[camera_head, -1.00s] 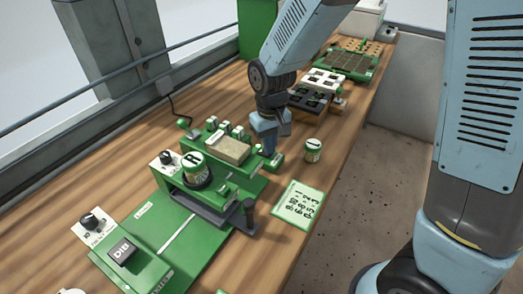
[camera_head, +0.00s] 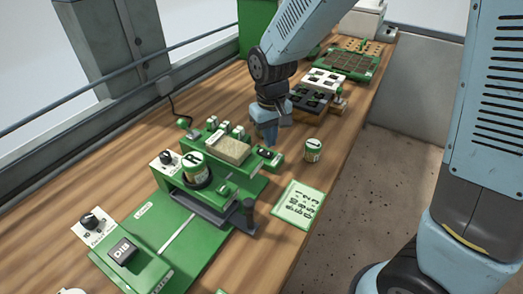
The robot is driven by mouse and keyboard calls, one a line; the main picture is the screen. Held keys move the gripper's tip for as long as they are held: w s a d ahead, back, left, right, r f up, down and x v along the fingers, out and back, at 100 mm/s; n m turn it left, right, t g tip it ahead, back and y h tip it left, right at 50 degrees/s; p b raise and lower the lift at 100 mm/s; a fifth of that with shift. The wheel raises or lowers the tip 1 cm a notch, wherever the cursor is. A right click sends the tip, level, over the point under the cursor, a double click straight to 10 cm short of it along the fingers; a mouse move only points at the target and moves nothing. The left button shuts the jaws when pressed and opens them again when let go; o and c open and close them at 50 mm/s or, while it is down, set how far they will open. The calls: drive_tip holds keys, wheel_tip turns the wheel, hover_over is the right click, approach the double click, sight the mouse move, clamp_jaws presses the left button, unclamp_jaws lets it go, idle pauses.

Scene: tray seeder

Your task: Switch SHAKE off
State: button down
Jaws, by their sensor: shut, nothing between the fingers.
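The green tray seeder (camera_head: 160,232) stands on the wooden bench, with a jar marked R (camera_head: 192,168) on its carriage. A small green box with a dark switch (camera_head: 269,153) sits at the seeder's far right end; its label is too small to read, so I cannot tell whether it is SHAKE or which way it is set. My gripper (camera_head: 270,141) is shut and empty, pointing down just above and behind this box. I cannot tell whether the fingertips touch it.
A jar marked I (camera_head: 312,150) stands to the right of the switch box. A green-edged card (camera_head: 298,204) lies in front of it. A dial (camera_head: 92,222) and a DIB block (camera_head: 123,252) are at the near left. Seed trays (camera_head: 345,64) stand behind my gripper.

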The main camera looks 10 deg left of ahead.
sight(270, 153)
drive_tip(key=shift+r, duration=1.95)
drive_tip(key=shift+d, duration=0.1)
drive_tip(key=d+r+m+t+y, duration=0.1)
drive_tip(key=d+r+m, duration=0.1)
drive_tip(key=d+r, duration=0.5)
drive_tip(key=d+r+m+t, duration=0.1)
drive_tip(key=d+r, duration=0.3)
drive_tip(key=d, duration=0.5)
drive_tip(key=s+d+r+m+t+h, duration=0.1)
drive_tip(key=s+d+r+m+t, duration=0.2)
drive_tip(key=s+d+r, duration=0.3)
drive_tip(key=s+d+m, duration=0.1)
drive_tip(key=s+d, duration=0.4)
drive_tip(key=d, duration=0.2)
drive_tip(key=shift+d+r+t, duration=0.3)
